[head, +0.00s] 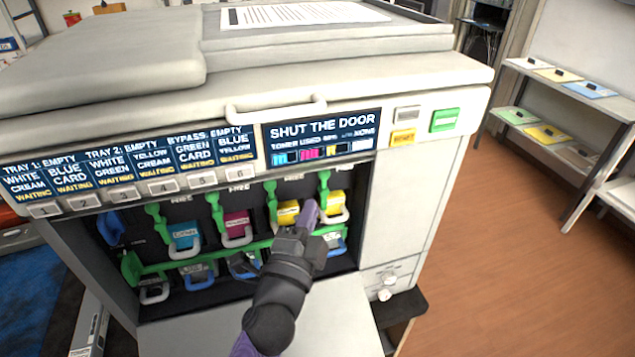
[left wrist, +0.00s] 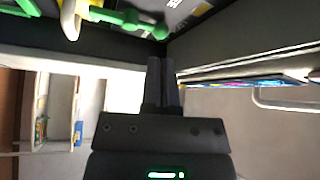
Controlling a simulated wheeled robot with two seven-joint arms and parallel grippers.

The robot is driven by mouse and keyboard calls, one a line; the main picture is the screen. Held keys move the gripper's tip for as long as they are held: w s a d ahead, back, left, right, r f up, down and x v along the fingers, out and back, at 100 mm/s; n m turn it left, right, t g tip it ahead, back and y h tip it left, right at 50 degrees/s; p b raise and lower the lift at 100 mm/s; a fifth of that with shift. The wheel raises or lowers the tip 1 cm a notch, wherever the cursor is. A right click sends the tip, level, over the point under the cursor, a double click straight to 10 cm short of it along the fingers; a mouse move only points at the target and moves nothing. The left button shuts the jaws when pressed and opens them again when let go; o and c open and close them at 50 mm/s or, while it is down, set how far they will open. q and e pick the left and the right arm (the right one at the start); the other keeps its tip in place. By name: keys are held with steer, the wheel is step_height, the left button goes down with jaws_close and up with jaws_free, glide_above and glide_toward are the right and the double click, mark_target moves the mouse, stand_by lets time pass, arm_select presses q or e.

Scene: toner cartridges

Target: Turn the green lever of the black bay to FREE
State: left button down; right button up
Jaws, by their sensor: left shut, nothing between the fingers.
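The printer's open front shows a row of bays with green levers under FREE labels. The rightmost lever (head: 325,184), which seems to be the black bay's, hangs down beside a yellow-looking cartridge (head: 336,206) with a pale handle. Its exact setting is too small to read. My left gripper (head: 309,212) is shut and empty, in front of the row between the third and rightmost bays. Contact with a lever cannot be told. The left wrist view shows the shut fingers (left wrist: 163,82) below a green lever (left wrist: 128,18) and a yellow-and-white handle (left wrist: 70,18). My right gripper is out of view.
Cyan (head: 184,236), magenta (head: 237,222) and yellow (head: 288,211) cartridges fill the other upper bays. A green bar (head: 180,266) crosses below them, above several lower handled units. The lowered door (head: 335,320) lies beneath. The screen (head: 320,132) reads SHUT THE DOOR.

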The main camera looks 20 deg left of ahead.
mark_target(322, 179)
arm_select(q)
steer(key=w, duration=0.2)
steer(key=w+r, duration=0.1)
steer(key=w, duration=0.1)
steer(key=shift+w, duration=0.4)
